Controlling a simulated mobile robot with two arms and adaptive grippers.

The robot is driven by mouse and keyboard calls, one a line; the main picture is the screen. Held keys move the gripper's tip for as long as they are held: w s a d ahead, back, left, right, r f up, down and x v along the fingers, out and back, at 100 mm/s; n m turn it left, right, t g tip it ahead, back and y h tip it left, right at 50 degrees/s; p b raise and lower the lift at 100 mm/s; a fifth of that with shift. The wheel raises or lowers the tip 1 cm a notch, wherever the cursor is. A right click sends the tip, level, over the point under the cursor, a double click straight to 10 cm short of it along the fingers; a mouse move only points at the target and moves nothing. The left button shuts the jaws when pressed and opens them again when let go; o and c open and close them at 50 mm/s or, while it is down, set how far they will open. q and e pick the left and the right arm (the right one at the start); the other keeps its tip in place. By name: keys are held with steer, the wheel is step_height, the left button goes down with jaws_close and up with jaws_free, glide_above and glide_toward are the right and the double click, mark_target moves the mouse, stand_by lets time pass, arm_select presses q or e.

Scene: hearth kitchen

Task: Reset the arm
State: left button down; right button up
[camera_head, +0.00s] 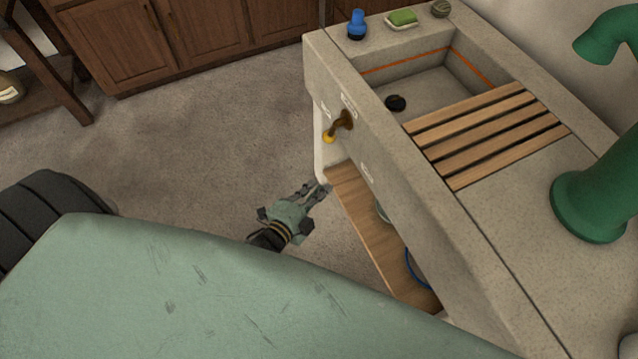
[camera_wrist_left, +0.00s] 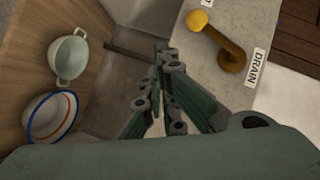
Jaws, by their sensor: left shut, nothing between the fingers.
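My left gripper (camera_head: 308,190) is green with dark fingers. In the head view it is low beside the front of the stone sink unit (camera_head: 335,75), near the open shelf (camera_head: 365,225) under it. It is shut and empty. Its closed fingers also show in the left wrist view (camera_wrist_left: 163,62), pointing toward the space beneath the sink. The rest of the left arm is mostly hidden behind my green body. My right gripper is in neither view.
A brass lever with a yellow knob (camera_head: 329,137) sticks out of the sink front, close to my left gripper. A pale green two-handled pot (camera_wrist_left: 70,58) and a white bowl with a blue rim (camera_wrist_left: 50,117) are on the shelf. The carpet (camera_head: 210,120) to the left is clear.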

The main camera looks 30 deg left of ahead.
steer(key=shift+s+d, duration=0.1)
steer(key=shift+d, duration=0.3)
